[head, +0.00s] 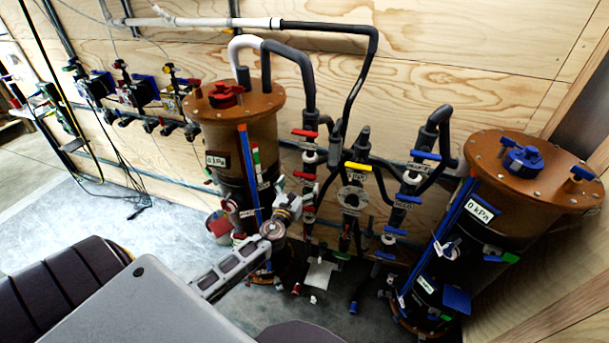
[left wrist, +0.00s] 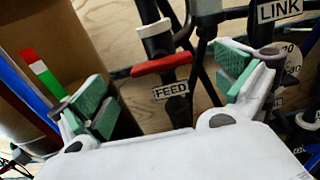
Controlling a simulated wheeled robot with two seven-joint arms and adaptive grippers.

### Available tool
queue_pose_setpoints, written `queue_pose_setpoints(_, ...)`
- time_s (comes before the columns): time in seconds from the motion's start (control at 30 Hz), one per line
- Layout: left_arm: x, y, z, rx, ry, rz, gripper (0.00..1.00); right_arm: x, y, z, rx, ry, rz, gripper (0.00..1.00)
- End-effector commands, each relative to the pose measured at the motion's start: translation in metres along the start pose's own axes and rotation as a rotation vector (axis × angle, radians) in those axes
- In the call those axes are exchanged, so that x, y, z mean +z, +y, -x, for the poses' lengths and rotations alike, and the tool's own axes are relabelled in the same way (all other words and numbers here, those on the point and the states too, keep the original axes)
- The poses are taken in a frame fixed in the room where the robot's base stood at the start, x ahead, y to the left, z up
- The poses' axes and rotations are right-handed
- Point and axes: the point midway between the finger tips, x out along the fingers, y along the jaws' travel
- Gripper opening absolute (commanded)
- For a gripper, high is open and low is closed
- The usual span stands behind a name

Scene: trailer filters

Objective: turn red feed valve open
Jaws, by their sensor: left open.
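The red feed valve handle (left wrist: 162,65) lies crosswise on a dark vertical pipe in the left wrist view, with a white FEED label (left wrist: 171,91) just below it. In the head view, a red handle (head: 303,176) that looks like the same one sits on the left pipe beside the red-topped tank. My left gripper (left wrist: 165,88) is open, with its green-padded fingers on either side of the handle and apart from it. In the head view the left gripper (head: 292,205) is just below and left of that handle. My right gripper is not in view.
The brown tank with a red cap (head: 228,95) stands close on the left. The yellow-handled link valve (head: 357,167) and blue-handled valves (head: 408,198) are to the right. Another red handle (head: 305,133) is above. A blue-capped tank (head: 522,160) stands at far right.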

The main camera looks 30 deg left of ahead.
Motion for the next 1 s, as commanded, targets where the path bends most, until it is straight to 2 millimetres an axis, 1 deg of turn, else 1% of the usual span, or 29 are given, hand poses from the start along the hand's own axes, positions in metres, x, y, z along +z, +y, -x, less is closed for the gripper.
queue_pose_setpoints(0.2,0.001,0.0,-0.018,0.0,-0.001,0.0,1.0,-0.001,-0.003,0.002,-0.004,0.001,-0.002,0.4)
queue_pose_setpoints(0.6,0.001,0.0,-0.048,0.001,-0.001,0.001,1.0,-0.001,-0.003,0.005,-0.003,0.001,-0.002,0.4)
queue_pose_setpoints(0.8,0.0,0.0,-0.057,0.0,0.0,0.001,1.0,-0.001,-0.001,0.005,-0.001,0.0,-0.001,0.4)
queue_pose_setpoints(1.0,0.0,0.0,-0.06,0.0,0.0,0.001,1.0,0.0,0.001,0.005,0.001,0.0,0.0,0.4)
